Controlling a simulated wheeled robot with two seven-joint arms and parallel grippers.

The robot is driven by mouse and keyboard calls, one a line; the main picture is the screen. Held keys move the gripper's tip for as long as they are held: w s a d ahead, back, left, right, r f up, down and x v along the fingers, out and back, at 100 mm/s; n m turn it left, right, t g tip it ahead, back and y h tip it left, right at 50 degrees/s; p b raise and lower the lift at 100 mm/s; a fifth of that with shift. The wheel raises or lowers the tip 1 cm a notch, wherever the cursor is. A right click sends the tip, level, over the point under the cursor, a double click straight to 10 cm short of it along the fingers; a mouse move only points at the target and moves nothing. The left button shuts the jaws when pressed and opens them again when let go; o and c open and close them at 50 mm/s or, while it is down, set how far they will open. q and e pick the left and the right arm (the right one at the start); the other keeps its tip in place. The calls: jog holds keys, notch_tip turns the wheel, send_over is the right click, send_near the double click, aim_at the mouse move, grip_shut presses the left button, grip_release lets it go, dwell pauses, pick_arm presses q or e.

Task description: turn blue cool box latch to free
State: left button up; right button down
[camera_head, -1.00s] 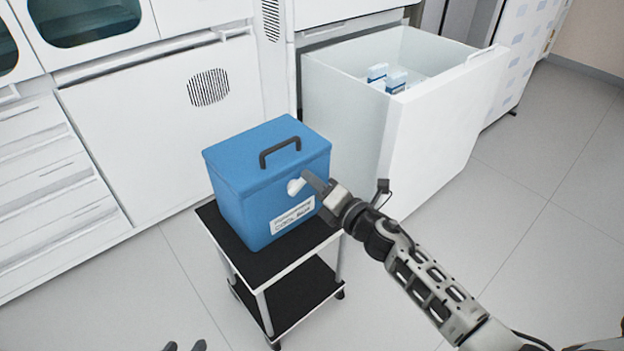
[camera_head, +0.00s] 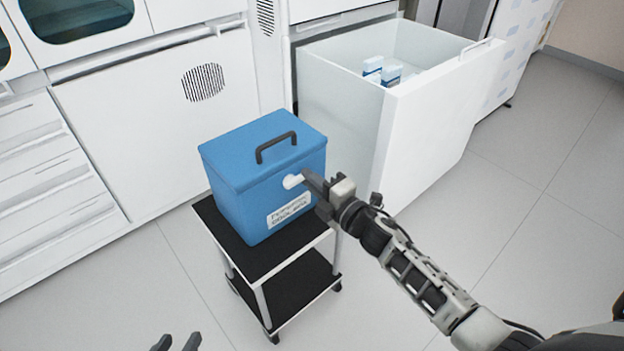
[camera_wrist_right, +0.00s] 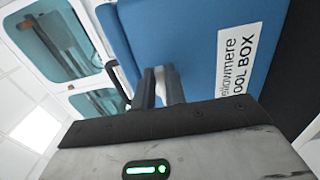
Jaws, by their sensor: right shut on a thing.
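The blue cool box (camera_head: 262,185) stands upright on a small black-topped trolley (camera_head: 290,258), with its lid closed and a dark handle (camera_head: 277,147) on top. Its white latch (camera_head: 292,181) is on the front face, just under the lid edge. My right gripper (camera_head: 308,180) is at the latch, shut on it. In the right wrist view the fingers of my right gripper (camera_wrist_right: 160,88) close around the pale latch (camera_wrist_right: 172,84) and hide part of it. My left gripper (camera_head: 176,343) shows only its fingertips at the bottom edge, apart and empty, away from the box.
An open white drawer (camera_head: 385,120) with several small boxes (camera_head: 382,74) in it stands behind and right of the trolley. White cabinets (camera_head: 150,120) line the back. The grey floor (camera_head: 520,230) is clear on the right.

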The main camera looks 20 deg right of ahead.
jog(key=shift+f, duration=0.1)
jog(key=c, duration=1.4)
grip_release()
jog(key=shift+c, duration=0.2)
jog(key=shift+s, duration=0.15)
